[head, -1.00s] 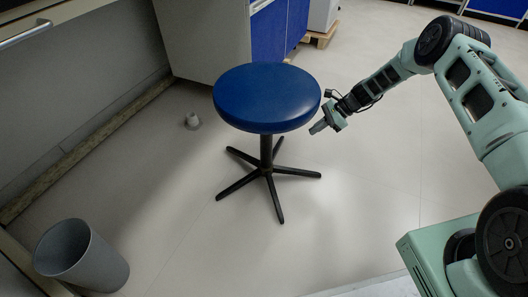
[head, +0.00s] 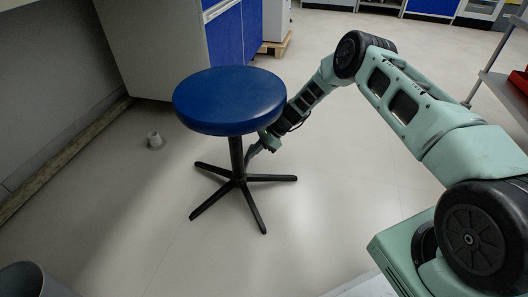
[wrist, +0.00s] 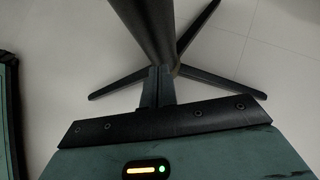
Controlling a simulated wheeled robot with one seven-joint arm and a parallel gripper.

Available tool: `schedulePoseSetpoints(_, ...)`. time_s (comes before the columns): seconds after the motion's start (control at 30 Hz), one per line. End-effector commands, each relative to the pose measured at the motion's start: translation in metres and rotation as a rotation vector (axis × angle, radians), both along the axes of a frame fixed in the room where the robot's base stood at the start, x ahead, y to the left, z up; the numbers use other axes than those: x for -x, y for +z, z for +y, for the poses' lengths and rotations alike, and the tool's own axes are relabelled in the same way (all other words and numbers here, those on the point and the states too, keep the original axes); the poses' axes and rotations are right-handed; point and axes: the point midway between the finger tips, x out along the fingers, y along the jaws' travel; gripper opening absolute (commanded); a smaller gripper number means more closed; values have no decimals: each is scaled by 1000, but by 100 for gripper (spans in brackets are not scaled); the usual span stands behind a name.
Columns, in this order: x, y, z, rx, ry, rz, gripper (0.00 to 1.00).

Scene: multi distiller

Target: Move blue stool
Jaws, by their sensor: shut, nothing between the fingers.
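The blue stool (head: 230,98) stands upright on the floor, with a round blue seat, a black post and a black star-shaped base. In the wrist view its black post (wrist: 148,32) and base legs (wrist: 205,75) fill the upper middle. My gripper (head: 252,152) is low beside the post, under the right edge of the seat. In the wrist view my gripper's fingers (wrist: 158,78) are together, pointing at the lower post, with nothing between them. Whether the fingertips touch the post I cannot tell.
A grey bin (head: 30,282) stands at the lower left. A cabinet with blue doors (head: 228,40) is behind the stool. A shelf rack (head: 505,90) stands at the far right.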

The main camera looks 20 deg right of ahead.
Motion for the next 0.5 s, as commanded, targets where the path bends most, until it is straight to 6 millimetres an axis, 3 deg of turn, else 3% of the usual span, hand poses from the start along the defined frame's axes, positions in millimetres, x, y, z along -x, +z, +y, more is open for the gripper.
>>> schedulePoseSetpoints(0.5,-1,1,11,0,0,1,0)
